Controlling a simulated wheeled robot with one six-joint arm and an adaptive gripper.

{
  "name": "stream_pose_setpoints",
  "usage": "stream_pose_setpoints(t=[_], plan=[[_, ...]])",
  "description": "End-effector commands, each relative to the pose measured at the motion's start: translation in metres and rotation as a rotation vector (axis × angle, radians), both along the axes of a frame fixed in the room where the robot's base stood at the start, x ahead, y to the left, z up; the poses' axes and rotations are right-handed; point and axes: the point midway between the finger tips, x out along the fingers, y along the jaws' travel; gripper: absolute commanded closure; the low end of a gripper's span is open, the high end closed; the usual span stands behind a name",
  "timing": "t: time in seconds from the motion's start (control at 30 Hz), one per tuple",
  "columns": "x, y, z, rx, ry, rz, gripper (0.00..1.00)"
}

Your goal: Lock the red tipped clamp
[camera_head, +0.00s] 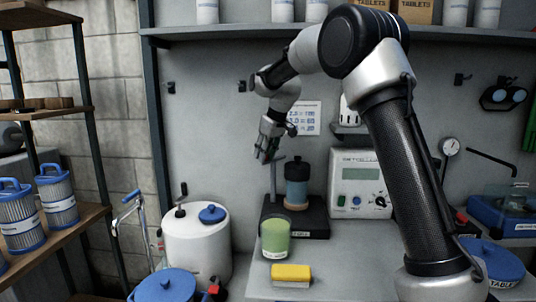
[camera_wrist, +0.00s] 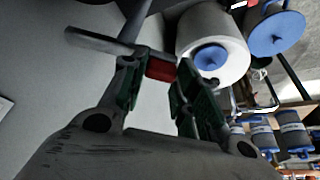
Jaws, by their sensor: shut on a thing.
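My gripper (camera_head: 266,155) is in front of the grey back wall, above a dark stand (camera_head: 312,217) on the bench. In the wrist view, the fingers of my gripper (camera_wrist: 172,80) are closed on the clamp's red tip (camera_wrist: 160,68). A flat grey bar (camera_wrist: 97,42) runs to the left beside the red tip. In the head view, a thin grey upright post (camera_head: 273,185) with a short crosspiece stands just under my gripper. The red tip cannot be made out there, and the clamp's exact setting is unclear.
A green cup (camera_head: 275,237) and yellow sponge (camera_head: 291,275) are in front. A white meter (camera_head: 358,182) is to the right. A white drum (camera_head: 195,243) stands left.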

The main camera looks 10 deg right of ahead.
Motion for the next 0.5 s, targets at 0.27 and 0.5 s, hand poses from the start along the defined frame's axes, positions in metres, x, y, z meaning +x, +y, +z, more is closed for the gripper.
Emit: stream_pose_setpoints(t=[0.27, 0.5], plan=[[0.011, 0.007, 0.000, -0.002, -0.001, -0.256, 0.94], [0.022, 0.010, 0.000, -0.001, -0.002, -0.480, 0.94]])
